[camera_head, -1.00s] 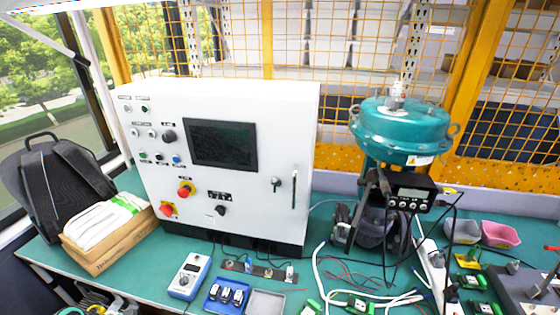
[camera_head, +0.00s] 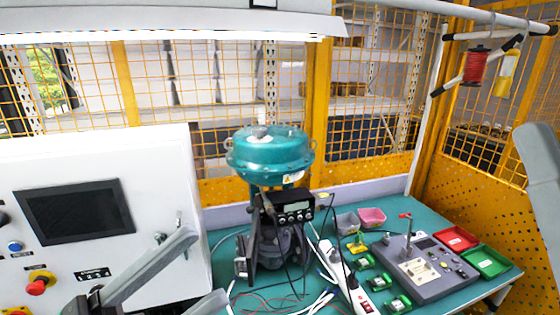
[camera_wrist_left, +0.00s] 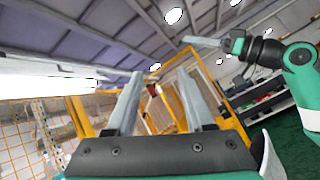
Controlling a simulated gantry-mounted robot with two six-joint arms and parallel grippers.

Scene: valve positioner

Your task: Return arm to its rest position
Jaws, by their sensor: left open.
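My left gripper (camera_head: 207,268) enters the head view from the lower left. Its two long grey fingers are spread apart with nothing between them, in front of the white control cabinet. In the left wrist view the same fingers (camera_wrist_left: 159,73) stand apart and empty, pointing up toward the ceiling and yellow fencing. My right arm, with green and black links, shows at the right of the left wrist view. Its gripper (camera_wrist_left: 203,41) is seen nearly edge-on, so its opening is unclear. A grey piece at the head view's right edge is cut off.
The white cabinet (camera_head: 160,165) stands left. The teal valve actuator (camera_head: 270,158) stands mid-bench. A grey test fixture (camera_head: 425,270), red tray (camera_head: 455,238), green tray (camera_head: 487,262) and pink bin (camera_head: 372,217) lie right. Cables and a power strip (camera_head: 345,275) cross the front.

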